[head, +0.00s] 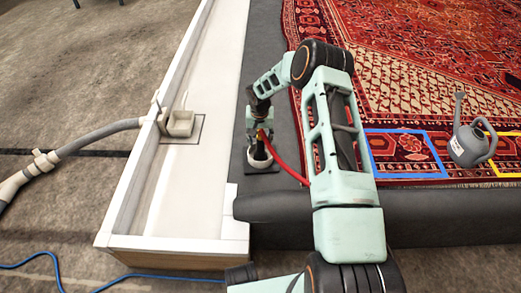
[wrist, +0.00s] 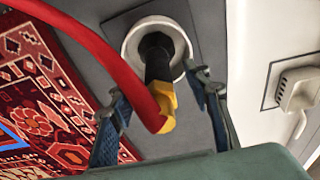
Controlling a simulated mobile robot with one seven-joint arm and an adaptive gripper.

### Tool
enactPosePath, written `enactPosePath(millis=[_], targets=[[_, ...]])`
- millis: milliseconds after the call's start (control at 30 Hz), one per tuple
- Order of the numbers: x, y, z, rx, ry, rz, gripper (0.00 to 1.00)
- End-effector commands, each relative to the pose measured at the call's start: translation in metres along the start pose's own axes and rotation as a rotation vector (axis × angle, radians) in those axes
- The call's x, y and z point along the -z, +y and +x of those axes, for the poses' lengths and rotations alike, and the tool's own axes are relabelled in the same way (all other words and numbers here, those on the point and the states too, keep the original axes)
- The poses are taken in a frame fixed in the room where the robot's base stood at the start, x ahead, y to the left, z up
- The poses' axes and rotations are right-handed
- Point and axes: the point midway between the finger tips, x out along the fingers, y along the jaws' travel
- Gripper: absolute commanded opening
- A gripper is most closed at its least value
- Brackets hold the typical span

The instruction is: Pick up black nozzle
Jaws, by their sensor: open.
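The black nozzle (wrist: 157,58) stands in a round white holder (wrist: 133,38) on a dark square plate, with a yellow fitting (wrist: 166,98) and a red hose at its near end. In the wrist view, my open gripper (wrist: 162,95) has one finger on each side of the nozzle's yellow end, with gaps visible. In the head view, my gripper (head: 259,140) is over the holder on the dark grey ledge and hides most of the nozzle. I cannot tell whether any finger touches it.
The red hose (head: 287,163) runs from the nozzle under my arm. A white trough (head: 180,190) with a small drain box (head: 181,123) lies left. A patterned red rug (head: 415,60) lies right, with a grey watering can (head: 468,144) beside blue (head: 372,160) and yellow (head: 493,140) frames.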

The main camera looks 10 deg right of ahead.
Motion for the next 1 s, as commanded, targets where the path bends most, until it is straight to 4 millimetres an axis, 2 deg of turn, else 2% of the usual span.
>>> enactPosePath(millis=[100,300,600,1000], targets=[[0.002,0.002,0.021,0.0,-0.003,0.002,0.44],[0.005,0.003,0.046,0.0,-0.001,0.001,0.44],[0.006,0.003,0.048,-0.001,0.0,0.001,0.44],[0.006,0.003,0.048,-0.001,0.0,0.0,0.01]])
